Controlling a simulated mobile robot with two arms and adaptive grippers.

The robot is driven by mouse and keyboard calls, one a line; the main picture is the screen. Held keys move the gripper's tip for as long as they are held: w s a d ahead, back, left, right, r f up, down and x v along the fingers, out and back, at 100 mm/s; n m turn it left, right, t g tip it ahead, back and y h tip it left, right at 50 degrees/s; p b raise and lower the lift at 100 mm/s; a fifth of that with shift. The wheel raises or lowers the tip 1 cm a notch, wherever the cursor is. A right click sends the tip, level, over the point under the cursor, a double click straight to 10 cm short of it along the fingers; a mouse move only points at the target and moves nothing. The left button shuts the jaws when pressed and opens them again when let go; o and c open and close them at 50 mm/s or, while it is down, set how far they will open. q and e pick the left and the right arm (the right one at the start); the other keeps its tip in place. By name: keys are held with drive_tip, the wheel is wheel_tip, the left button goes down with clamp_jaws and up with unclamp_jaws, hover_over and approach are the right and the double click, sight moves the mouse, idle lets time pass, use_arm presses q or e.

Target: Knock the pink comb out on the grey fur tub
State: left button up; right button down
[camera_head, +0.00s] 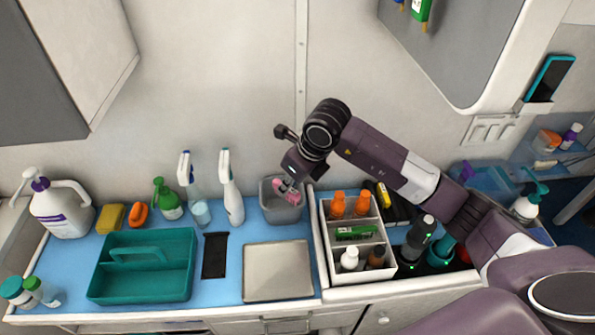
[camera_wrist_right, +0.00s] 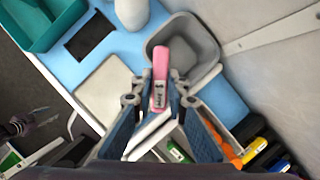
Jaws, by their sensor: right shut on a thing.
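The pink comb (camera_wrist_right: 160,75) is held in my right gripper (camera_wrist_right: 160,105), which is shut on it. In the head view the right gripper (camera_head: 291,183) hangs over the grey fur tub (camera_head: 283,213), and a bit of pink comb (camera_head: 284,190) shows at the tub's opening. In the wrist view the comb's far end overlaps the opening of the fur tub (camera_wrist_right: 207,42). I cannot tell whether the comb touches the rim. My left gripper does not show.
A white divided caddy (camera_head: 326,240) with orange-capped bottles stands right of the tub. A white spray bottle (camera_head: 231,195) stands to its left. A metal tray (camera_head: 278,271) lies in front, a teal tote (camera_head: 143,265) further left. A black mat (camera_head: 214,256) lies between them.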

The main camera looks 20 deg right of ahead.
sight(290, 200)
drive_tip(key=shift+d+f+b, duration=0.1)
drive_tip(key=shift+f+b, duration=0.2)
drive_tip(key=shift+f, duration=0.15)
drive_tip(key=shift+s+d+f+b, duration=0.1)
drive_tip(key=shift+f+b, duration=0.3)
drive_tip(key=shift+f, duration=0.35)
drive_tip(key=shift+f+b, duration=0.5)
drive_tip(key=shift+f, duration=0.35)
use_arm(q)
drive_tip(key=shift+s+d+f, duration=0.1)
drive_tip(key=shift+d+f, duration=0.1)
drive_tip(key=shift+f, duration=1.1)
use_arm(e)
drive_tip(key=shift+f, duration=0.45)
use_arm(q)
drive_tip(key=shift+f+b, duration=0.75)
drive_tip(key=shift+b, duration=0.15)
use_arm(e)
drive_tip(key=shift+f, duration=0.55)
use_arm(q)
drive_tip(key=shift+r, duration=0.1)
use_arm(e)
drive_tip(key=shift+r, duration=0.15)
drive_tip(key=shift+r+p, duration=0.55)
drive_tip(key=shift+r, duration=0.35)
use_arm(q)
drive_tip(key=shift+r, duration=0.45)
